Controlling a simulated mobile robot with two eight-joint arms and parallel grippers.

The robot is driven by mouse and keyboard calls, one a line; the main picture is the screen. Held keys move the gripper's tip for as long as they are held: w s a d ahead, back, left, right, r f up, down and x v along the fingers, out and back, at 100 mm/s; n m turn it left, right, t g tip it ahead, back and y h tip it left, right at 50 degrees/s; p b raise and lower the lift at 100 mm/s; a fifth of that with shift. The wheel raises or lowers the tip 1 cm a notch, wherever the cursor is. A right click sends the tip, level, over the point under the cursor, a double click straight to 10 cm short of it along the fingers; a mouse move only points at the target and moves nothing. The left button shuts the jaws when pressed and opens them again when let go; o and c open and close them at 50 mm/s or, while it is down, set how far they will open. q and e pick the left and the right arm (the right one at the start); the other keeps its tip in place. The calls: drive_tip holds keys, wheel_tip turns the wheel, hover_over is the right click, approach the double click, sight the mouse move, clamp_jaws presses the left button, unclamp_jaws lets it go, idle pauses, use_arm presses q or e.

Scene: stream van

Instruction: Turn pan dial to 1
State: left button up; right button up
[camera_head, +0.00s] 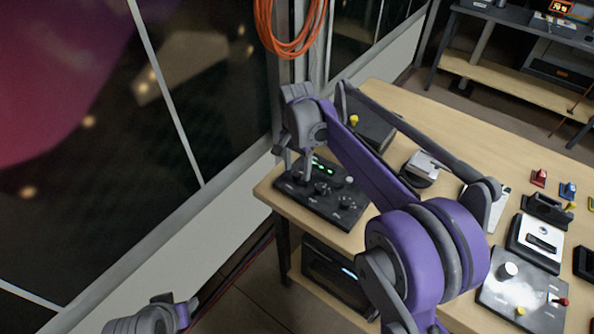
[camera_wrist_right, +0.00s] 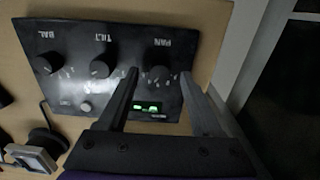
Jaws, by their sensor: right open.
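The black control box (camera_head: 318,208) sits on the near left corner of the wooden table. The right wrist view shows it upside down, with three black dials marked PAN, TILT and BAL. The pan dial (camera_wrist_right: 160,76) is the one nearest the window. My right gripper (camera_head: 296,172) points down over that end of the box. In the wrist view my right gripper (camera_wrist_right: 160,73) is open, with one finger on each side of the pan dial. I cannot tell whether the fingers touch it. The dial's pointer is too small to read.
A lit green display (camera_wrist_right: 148,107) and a pale button (camera_wrist_right: 85,106) are on the box. The tilt dial (camera_wrist_right: 103,65) is close beside one finger. Several other devices stand on the table (camera_head: 390,97), including a grey panel (camera_head: 530,298). The window wall borders the left.

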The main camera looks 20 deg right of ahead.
drive_tip(key=shift+f, duration=0.8)
clamp_jaws()
